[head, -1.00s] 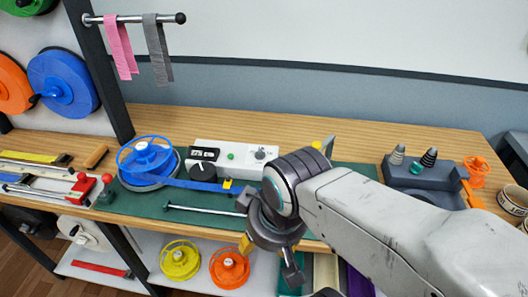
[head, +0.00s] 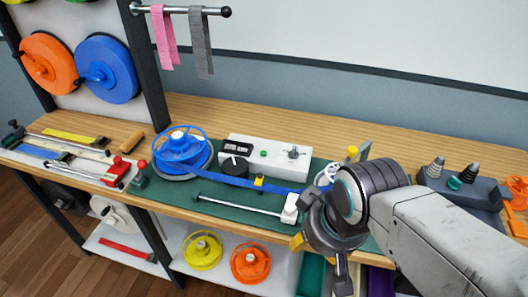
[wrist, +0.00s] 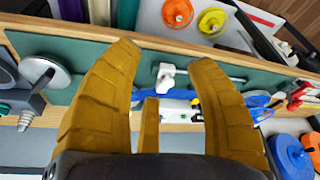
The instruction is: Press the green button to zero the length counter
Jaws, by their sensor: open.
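The green button (head: 263,153) is a small round cap on top of the long white counter box (head: 310,160), between the display and a dial knob. The dark display (head: 237,148) is too small to read. My gripper (head: 318,262) hangs at the front of the bench, right of and nearer than the button, apart from it. In the wrist view its yellow fingers (wrist: 167,60) are spread with nothing held between them.
A blue strap (head: 225,180) and a rod with a white handle (head: 290,208) lie in front on the green mat (head: 190,212). A grey block with cones (head: 450,190) stands right.

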